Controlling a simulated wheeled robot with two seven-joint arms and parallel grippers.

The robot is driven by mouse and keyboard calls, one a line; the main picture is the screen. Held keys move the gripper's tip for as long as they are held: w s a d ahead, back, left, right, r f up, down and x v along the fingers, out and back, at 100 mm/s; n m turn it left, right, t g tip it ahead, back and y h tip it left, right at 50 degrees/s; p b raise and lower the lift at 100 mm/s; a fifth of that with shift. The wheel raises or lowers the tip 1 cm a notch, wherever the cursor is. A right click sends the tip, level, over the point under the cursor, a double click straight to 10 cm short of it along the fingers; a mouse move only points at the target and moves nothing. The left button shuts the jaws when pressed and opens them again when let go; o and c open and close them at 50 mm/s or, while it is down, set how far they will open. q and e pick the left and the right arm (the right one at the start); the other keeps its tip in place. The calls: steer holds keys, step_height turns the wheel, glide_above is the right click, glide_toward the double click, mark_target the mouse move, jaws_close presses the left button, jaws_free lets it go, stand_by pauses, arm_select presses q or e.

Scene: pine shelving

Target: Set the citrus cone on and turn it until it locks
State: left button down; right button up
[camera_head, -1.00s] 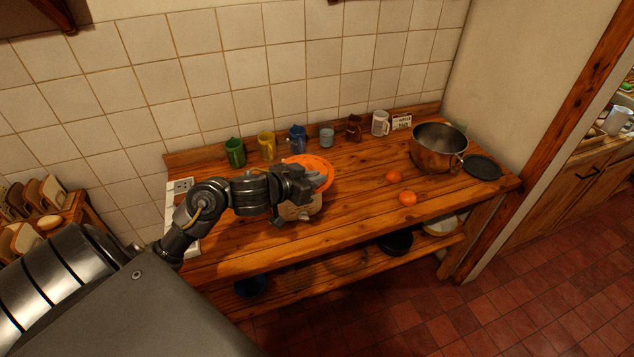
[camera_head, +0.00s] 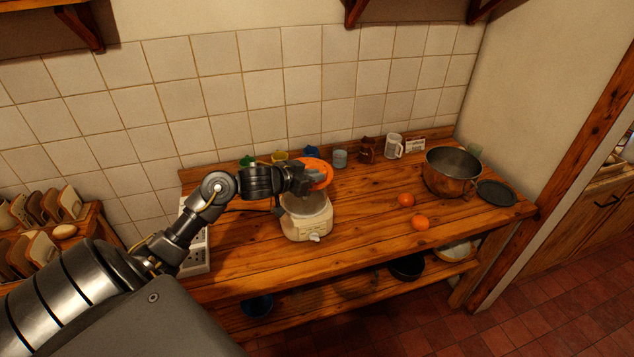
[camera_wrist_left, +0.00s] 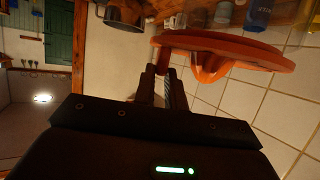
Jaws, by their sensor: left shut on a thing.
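My left gripper (camera_head: 305,184) is shut on the orange citrus cone piece (camera_head: 319,172), a wide disc with a raised middle. The piece is held above the cream juicer base (camera_head: 307,220) and a little behind its top, apart from it in the head view. In the left wrist view the orange piece (camera_wrist_left: 222,50) sticks out beyond the fingertips (camera_wrist_left: 162,72), held near its rim. The juicer base stands upright on the wooden counter, with its spout toward the front. My right gripper is not in view.
Two oranges (camera_head: 406,200) lie on the counter (camera_head: 365,230) right of the juicer. A metal pot (camera_head: 452,172) and a dark lid (camera_head: 497,193) stand farther right. Mugs (camera_head: 393,146) line the tiled wall. A white socket strip (camera_head: 195,245) lies left of the juicer.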

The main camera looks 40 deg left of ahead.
arm_select(q)
steer(key=shift+w+a, duration=0.45)
steer(key=shift+a, duration=0.15)
steer(key=shift+w+a, duration=0.4)
steer(key=shift+a, duration=0.2)
steer(key=shift+f, duration=0.35)
steer(key=shift+f, duration=0.1)
steer(key=shift+f, duration=0.45)
stand_by(0.6)
steer(key=shift+f, duration=0.4)
steer(key=shift+s, duration=0.1)
